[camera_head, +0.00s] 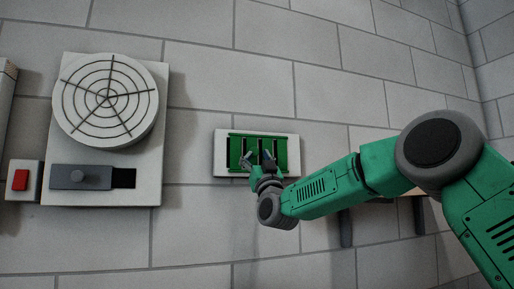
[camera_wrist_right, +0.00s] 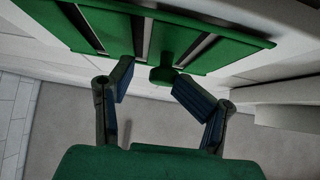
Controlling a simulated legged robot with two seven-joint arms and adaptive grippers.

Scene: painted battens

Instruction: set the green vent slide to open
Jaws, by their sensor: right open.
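The green vent slide (camera_head: 236,143) is a slatted green panel on a white plate (camera_head: 221,165) fixed to the wall. My right gripper (camera_head: 258,158) is in front of its lower middle and hides part of it. In the right wrist view the green slats (camera_wrist_right: 107,28) have dark and pale gaps between them. A green knob (camera_wrist_right: 163,75) stands out from the panel's lower edge. My open right gripper (camera_wrist_right: 153,82) has one finger on each side of the knob, apparently not touching it. I cannot tell the slide's setting. My left gripper is not in view.
A round grille (camera_head: 106,100) on a white panel is on the wall to the left, with a grey slide and knob (camera_head: 90,178) below it. A red switch (camera_head: 20,179) is beside that. A shelf (camera_head: 405,205) is partly hidden behind my right arm.

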